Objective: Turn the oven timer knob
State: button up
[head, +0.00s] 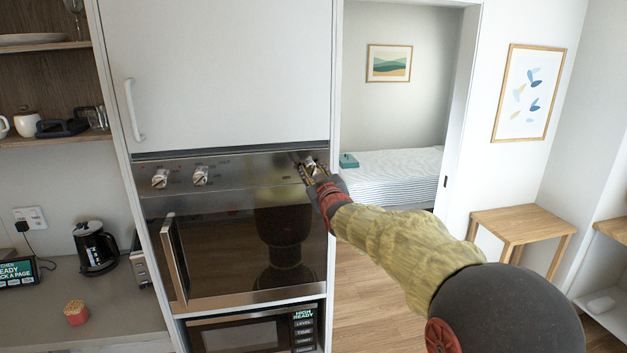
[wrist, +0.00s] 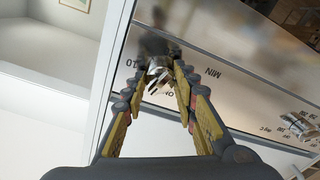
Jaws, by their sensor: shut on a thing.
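The oven timer knob (wrist: 160,74) is a small metal knob on the right end of the oven's control panel (head: 245,171). In the wrist view it sits between my fingertips, with the panel markings "10" and "MIN" around it. My gripper (head: 312,172) is at this knob, shut on it, with a finger on each side. In the head view the fingers hide most of the knob. How far the knob is turned cannot be told. Two other knobs, a left one (head: 160,179) and a middle one (head: 200,175), are on the panel's left half, clear of my gripper.
The oven door handle (head: 175,259) stands out below the panel at the left. A white cabinet door (head: 220,70) is above, and a microwave (head: 255,333) is below. A doorway to a bed (head: 395,172) opens to the right. A wooden table (head: 524,219) stands farther right.

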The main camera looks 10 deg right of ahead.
jog(key=m+b, duration=0.1)
jog(key=m, duration=0.1)
jog(key=m+b, duration=0.1)
jog(key=shift+f+m, duration=0.2)
jog(key=shift+m, duration=0.2)
jog(key=m+b, duration=0.2)
jog(key=m, duration=0.1)
jog(key=shift+m, duration=0.4)
jog(key=m+b, duration=0.3)
jog(key=m, duration=0.3)
jog(key=shift+h, duration=0.3)
jog(key=shift+m, duration=0.3)
jog(key=o, duration=1.2)
jog(key=shift+r, duration=0.1)
jog(key=shift+c, duration=0.2)
jog(key=s, duration=1.2)
jog(key=shift+f, duration=0.2)
